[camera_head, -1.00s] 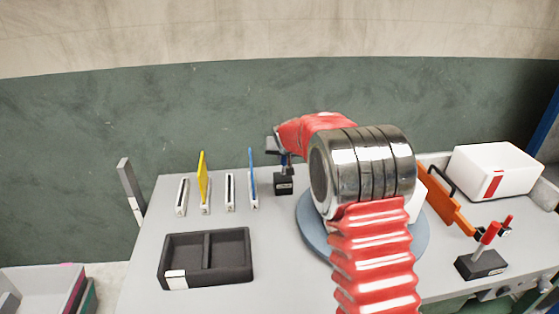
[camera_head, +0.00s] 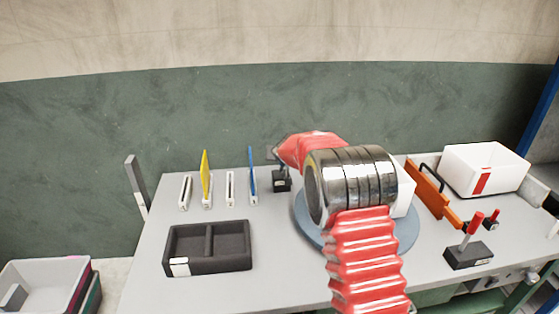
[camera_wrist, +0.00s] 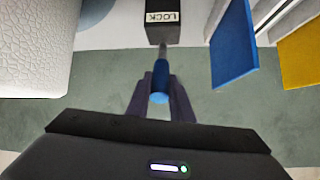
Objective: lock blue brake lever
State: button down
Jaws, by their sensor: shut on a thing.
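The blue brake lever (camera_wrist: 160,76) has a blue handle on a thin metal rod, rising from a small black base with a white LOCK label (camera_wrist: 163,17). In the head view the black base (camera_head: 282,182) stands near the back edge of the bench, just right of the blue panel. My gripper (camera_wrist: 161,92) is shut on the blue handle, with one dark finger on each side in the wrist view. In the head view my arm hides most of the lever and gripper. The lever's exact tilt is hard to tell.
Upright blue (camera_head: 252,176) and yellow (camera_head: 206,177) panels stand in slots left of the lever. A white block (camera_wrist: 35,45) lies close to the gripper on the other side. A dark divided tray (camera_head: 208,247) is in front. Red-handled levers (camera_head: 468,246) stand at right.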

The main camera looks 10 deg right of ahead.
jog(key=shift+d+f, duration=0.15)
jog(key=shift+d, duration=0.15)
jog(key=c, duration=1.8)
grip_release()
jog(key=shift+o, duration=1.2)
jog(key=shift+a, duration=0.25)
jog(key=shift+s+r, duration=0.15)
jog(key=shift+r, duration=0.05)
jog(key=v, duration=1.3)
jog(key=shift+s, duration=0.15)
jog(key=shift+d+r, duration=0.1)
